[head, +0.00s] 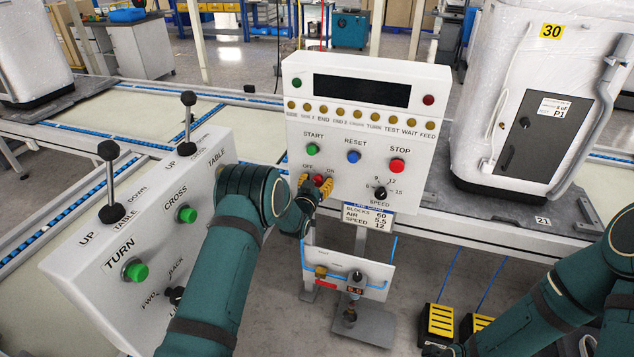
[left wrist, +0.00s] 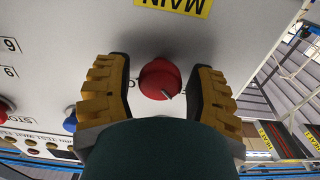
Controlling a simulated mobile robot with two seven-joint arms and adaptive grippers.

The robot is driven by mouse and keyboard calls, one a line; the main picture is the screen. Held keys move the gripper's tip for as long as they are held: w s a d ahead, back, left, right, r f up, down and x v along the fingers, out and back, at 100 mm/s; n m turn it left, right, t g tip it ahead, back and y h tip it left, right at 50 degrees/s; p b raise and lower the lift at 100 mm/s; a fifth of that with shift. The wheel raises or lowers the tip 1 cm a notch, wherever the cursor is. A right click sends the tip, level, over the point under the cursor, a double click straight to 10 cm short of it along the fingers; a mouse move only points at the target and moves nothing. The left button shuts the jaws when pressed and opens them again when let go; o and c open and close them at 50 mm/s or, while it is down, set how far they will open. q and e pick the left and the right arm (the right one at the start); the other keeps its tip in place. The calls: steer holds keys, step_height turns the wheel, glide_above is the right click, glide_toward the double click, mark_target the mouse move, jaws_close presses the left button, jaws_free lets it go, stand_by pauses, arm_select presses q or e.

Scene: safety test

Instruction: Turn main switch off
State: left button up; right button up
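The main switch is a red rotary knob (head: 318,179) low on the left of the white control panel (head: 440,150), between the OFF and ON labels. In the left wrist view the knob (left wrist: 158,76) sits between my fingers, with a small pointer mark at its lower right. A yellow MAIN label (left wrist: 178,4) shows upside down there. My left gripper (head: 316,186) is at the panel, its yellow-padded fingers (left wrist: 160,88) spread on either side of the knob, with visible gaps. The knob's exact setting is hard to read. My right arm is at lower right; its fingers are not visible.
Beside the knob are a green START button (head: 313,150), a blue RESET button (head: 354,156), a red STOP button (head: 397,166) and a black speed dial (head: 380,193). A slanted lever box (head: 150,235) stands left, close to my left arm. Yellow pedals (head: 440,322) lie on the floor.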

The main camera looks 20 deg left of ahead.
arm_select(q)
steer(key=shift+o, duration=0.5)
steer(key=s, duration=1.2)
steer(key=shift+a, duration=0.2)
steer(key=shift+f, duration=0.1)
